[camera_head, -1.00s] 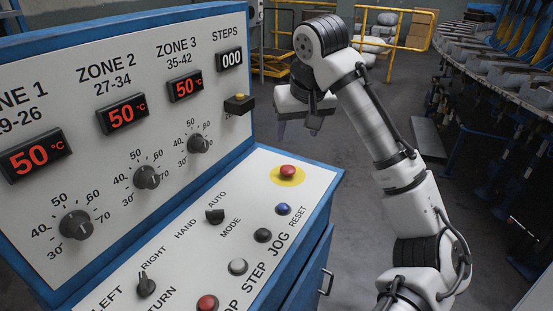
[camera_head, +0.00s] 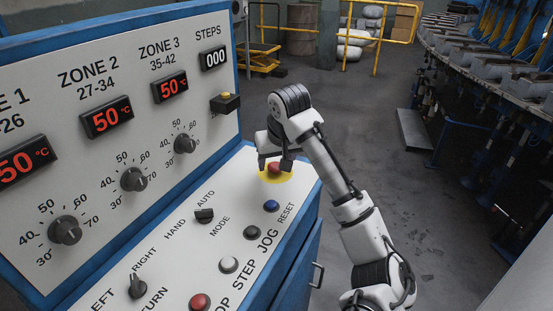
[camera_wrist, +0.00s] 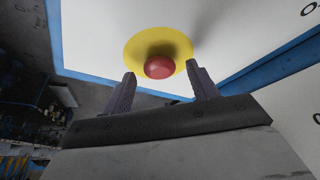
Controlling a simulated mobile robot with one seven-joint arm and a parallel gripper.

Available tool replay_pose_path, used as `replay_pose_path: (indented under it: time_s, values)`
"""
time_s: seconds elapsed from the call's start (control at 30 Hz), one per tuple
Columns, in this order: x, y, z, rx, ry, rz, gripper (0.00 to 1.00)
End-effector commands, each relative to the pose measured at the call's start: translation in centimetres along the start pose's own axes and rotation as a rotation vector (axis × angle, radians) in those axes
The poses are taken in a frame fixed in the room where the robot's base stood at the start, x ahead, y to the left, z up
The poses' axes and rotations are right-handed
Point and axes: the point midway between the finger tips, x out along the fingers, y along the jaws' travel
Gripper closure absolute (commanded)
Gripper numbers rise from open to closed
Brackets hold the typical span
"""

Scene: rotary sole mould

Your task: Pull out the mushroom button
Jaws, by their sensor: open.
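The red mushroom button (camera_head: 274,168) sits on a yellow disc (camera_head: 263,177) at the far right end of the sloped white panel. In the wrist view the red button (camera_wrist: 159,67) shows in front of the yellow disc (camera_wrist: 140,42), between and a little beyond the fingertips. My gripper (camera_head: 274,166) is above the button in the head view, partly hiding it. In the wrist view my gripper (camera_wrist: 163,76) is open, with one finger to each side of the button. I see no clear contact.
A blue button (camera_head: 271,206), a black button (camera_head: 250,232) and a mode knob (camera_head: 204,215) are nearby on the panel. The upright panel with dials and displays (camera_head: 108,118) stands to the left. Open floor lies to the right.

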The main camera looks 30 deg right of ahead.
Motion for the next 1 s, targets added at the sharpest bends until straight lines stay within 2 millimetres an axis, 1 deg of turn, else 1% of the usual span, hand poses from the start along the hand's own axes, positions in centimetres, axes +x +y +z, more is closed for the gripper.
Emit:
replay_pose_path:
  time_s: [0.27, 0.7, 0.83, 1.0]
  values:
    - [0.1, 0.0, 0.0, 0.000, 0.000, 0.000, 0.41]
    - [0.1, 0.0, 0.0, 0.000, 0.000, 0.000, 0.99]
    - [0.0, 0.0, -0.1, 0.000, 0.001, -0.001, 1.00]
    - [-0.9, -0.1, -0.5, 0.000, 0.001, -0.004, 1.00]
